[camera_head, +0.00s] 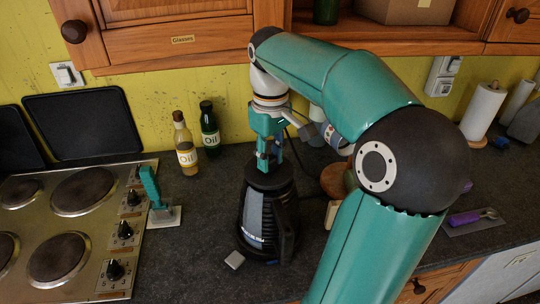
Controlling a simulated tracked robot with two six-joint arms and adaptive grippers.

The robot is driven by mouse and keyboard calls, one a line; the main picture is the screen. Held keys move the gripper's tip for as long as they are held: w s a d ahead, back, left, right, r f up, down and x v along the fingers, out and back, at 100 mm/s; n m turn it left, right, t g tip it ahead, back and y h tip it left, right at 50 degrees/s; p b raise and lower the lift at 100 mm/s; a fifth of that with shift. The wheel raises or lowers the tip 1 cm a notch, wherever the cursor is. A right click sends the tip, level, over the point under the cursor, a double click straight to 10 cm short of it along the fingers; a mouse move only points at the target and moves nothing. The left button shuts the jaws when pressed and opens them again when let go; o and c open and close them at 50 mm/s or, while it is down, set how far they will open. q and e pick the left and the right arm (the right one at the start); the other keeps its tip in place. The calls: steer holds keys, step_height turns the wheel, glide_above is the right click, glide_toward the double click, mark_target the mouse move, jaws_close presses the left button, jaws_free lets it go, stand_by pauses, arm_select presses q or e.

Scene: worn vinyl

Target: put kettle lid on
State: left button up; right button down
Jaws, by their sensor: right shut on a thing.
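The black kettle (258,219) stands upright on the dark countertop, with its handle towards the right front. The dark kettle lid (269,177) is at the top of the kettle, over its opening. I cannot tell whether it is fully seated or slightly above the rim. My right gripper (269,163) points down from above and is shut on the lid, at its top. My right arm reaches in from the lower right and bends over the counter, hiding part of the area right of the kettle. My left gripper is not in view.
A hob (90,207) lies at the left, with a teal-handled tool (151,187) by its edge. Two oil bottles (186,146) (209,128) stand behind left of the kettle. A small grey block (235,260) lies in front. A paper roll (484,110) and purple-handled trowel (472,219) are right.

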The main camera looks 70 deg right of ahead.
steer(key=shift+f+b, duration=0.6)
steer(key=shift+f, duration=0.2)
steer(key=c, duration=0.8)
jaws_free()
steer(key=shift+r, duration=0.2)
step_height(320, 180, up, 12)
steer(key=shift+f, duration=0.2)
